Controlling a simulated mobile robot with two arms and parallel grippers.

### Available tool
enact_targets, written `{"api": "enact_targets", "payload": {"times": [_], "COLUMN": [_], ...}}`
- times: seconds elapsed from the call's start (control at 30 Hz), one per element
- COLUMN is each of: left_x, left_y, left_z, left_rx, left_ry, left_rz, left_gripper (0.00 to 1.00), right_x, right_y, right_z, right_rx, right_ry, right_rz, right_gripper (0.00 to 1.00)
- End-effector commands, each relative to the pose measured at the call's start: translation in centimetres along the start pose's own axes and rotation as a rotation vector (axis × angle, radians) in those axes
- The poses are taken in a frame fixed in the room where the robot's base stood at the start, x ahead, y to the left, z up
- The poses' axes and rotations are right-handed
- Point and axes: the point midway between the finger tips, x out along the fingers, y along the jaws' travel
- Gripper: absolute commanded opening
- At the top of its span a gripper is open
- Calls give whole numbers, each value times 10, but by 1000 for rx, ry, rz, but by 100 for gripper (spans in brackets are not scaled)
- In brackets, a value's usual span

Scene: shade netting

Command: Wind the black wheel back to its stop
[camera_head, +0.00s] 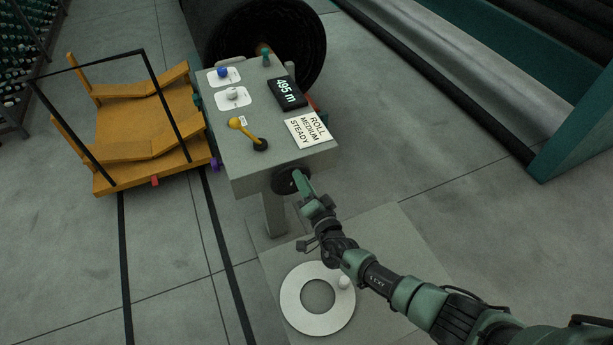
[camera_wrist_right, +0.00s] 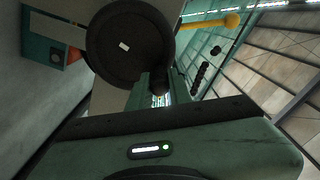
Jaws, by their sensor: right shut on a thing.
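The black wheel (camera_head: 283,184) is on the front face of a grey console, below its top edge. My right gripper (camera_head: 301,182) reaches it from the lower right and partly covers it. In the right wrist view the wheel (camera_wrist_right: 112,58) is a dark disc with a small white mark near its middle. There my right gripper (camera_wrist_right: 157,92) is shut at the wheel's rim, on what looks like its dark handle; the exact grip is partly hidden. My left gripper is not in view.
A white ring (camera_head: 292,309) with a knob lies below. An orange cradle (camera_head: 130,125) stands left, a dark roll (camera_head: 225,25) behind.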

Motion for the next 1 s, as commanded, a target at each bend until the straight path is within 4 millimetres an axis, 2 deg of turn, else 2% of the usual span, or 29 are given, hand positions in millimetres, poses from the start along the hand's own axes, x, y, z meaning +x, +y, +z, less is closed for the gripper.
{"api": "enact_targets", "payload": {"times": [0.4, 1.0], "left_x": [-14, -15], "left_y": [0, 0], "left_z": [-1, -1], "left_rx": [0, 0], "left_ry": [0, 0], "left_rz": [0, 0], "left_gripper": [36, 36], "right_x": [0, 0], "right_y": [-8, -8], "right_z": [9, 12], "right_rx": [-212, -251], "right_ry": [-2, -3], "right_rz": [0, 0], "right_gripper": [0, 0]}}
